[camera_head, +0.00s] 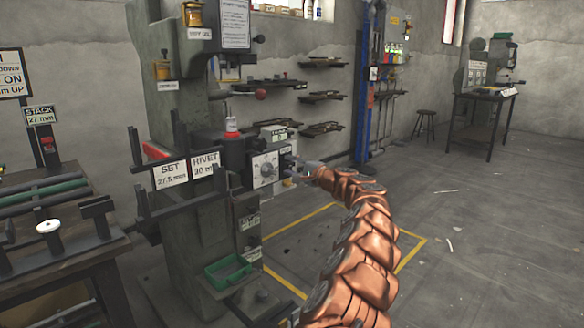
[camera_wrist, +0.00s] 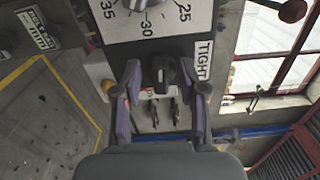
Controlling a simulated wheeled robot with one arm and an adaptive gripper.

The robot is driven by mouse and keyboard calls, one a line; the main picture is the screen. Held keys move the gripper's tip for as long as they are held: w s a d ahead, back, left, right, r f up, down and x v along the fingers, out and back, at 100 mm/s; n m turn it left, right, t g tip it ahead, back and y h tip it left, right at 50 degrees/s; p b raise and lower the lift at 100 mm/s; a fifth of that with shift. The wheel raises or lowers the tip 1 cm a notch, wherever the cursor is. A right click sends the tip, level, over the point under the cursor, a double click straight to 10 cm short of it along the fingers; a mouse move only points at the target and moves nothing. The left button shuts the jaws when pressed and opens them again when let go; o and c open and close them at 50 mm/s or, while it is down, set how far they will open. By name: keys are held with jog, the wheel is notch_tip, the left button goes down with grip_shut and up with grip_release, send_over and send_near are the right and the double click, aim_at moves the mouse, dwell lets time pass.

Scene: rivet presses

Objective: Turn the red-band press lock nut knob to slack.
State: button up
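The press (camera_head: 180,110) is a tall grey-green machine at left centre in the head view, with a red bar (camera_head: 156,150) on its side. A white dial (camera_head: 266,169) sits on its front box; it also shows in the wrist view (camera_wrist: 140,10), with numbers 25, 30 and 35. Below the dial in the wrist view is a black knob (camera_wrist: 160,74), beside a TIGHT label (camera_wrist: 203,60). My gripper (camera_wrist: 160,70) is open, one finger on each side of the knob, with gaps visible. In the head view my gripper (camera_head: 300,170) is at the box's right side, and the knob is hard to make out.
SET and RIVET signs (camera_head: 187,171) hang on the press front. A green tray (camera_head: 227,271) sits low on the press. A workbench (camera_head: 70,250) stands at left. Yellow floor lines (camera_head: 410,255) surround the press. The floor to the right is mostly clear.

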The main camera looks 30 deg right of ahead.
jog(key=shift+s+d, duration=0.1)
jog(key=shift+s, duration=0.05)
jog(key=shift+v, duration=1.95)
send_near(292, 165)
jog(key=shift+v, duration=1.25)
